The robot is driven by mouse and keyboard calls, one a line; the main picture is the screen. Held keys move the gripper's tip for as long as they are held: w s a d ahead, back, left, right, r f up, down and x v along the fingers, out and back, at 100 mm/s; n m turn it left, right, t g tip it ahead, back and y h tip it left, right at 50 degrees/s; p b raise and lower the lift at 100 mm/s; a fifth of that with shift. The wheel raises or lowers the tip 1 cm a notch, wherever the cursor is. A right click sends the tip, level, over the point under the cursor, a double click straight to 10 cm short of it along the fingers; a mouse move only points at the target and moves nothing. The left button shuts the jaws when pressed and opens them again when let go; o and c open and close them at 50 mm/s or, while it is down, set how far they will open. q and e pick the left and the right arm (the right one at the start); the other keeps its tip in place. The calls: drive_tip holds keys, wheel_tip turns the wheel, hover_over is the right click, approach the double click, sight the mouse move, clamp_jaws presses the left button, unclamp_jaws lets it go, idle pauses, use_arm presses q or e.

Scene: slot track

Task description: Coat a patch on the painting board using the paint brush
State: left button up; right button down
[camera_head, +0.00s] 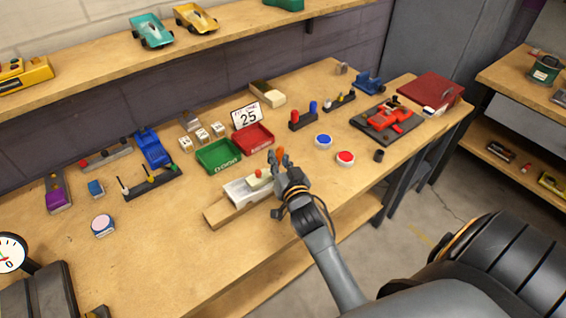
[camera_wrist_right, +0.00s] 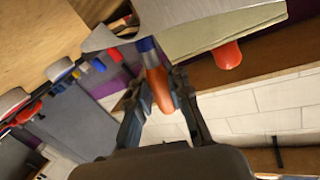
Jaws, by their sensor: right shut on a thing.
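My right gripper (camera_head: 276,162) is over the front middle of the workbench. In the wrist view its fingers (camera_wrist_right: 160,92) are shut on an orange-handled tool, which looks like the paint brush (camera_wrist_right: 156,88). Blue shows at the tool's far end, near a grey edge; I cannot tell whether they touch. In the head view, orange (camera_head: 281,153) shows at the fingertips. A pale grey-white block with a red knob (camera_head: 240,192), perhaps the painting board, lies just left of the gripper on a wooden plank. The wrist view shows its pale slab (camera_wrist_right: 225,30). My left gripper is not visible.
Green (camera_head: 217,157) and red (camera_head: 252,139) trays stand behind the block, with a "25" card (camera_head: 246,115). Blue (camera_head: 324,141) and red (camera_head: 345,157) round buttons are to the right. A red car on a dark stand (camera_head: 388,121) is further right. The front-left bench is mostly clear.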

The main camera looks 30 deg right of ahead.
drive_tip(key=shift+w+a, duration=0.1)
drive_tip(key=shift+w, duration=1.05)
drive_tip(key=shift+s+p, duration=0.65)
drive_tip(key=shift+s, duration=0.8)
drive_tip(key=shift+s+d+f+p, duration=0.1)
drive_tip(key=shift+s+p, duration=0.1)
drive_tip(key=shift+s, duration=0.4)
drive_tip(key=shift+s+d+p, duration=0.1)
drive_tip(key=shift+s+p, duration=0.05)
drive_tip(key=shift+s, duration=0.45)
wheel_tip(320, 180, up, 6)
drive_tip(key=d+p, duration=0.1)
drive_tip(key=p, duration=0.4)
drive_tip(key=shift+d+p, duration=0.4)
drive_tip(key=shift+w+f, duration=0.1)
drive_tip(key=shift+w, duration=0.05)
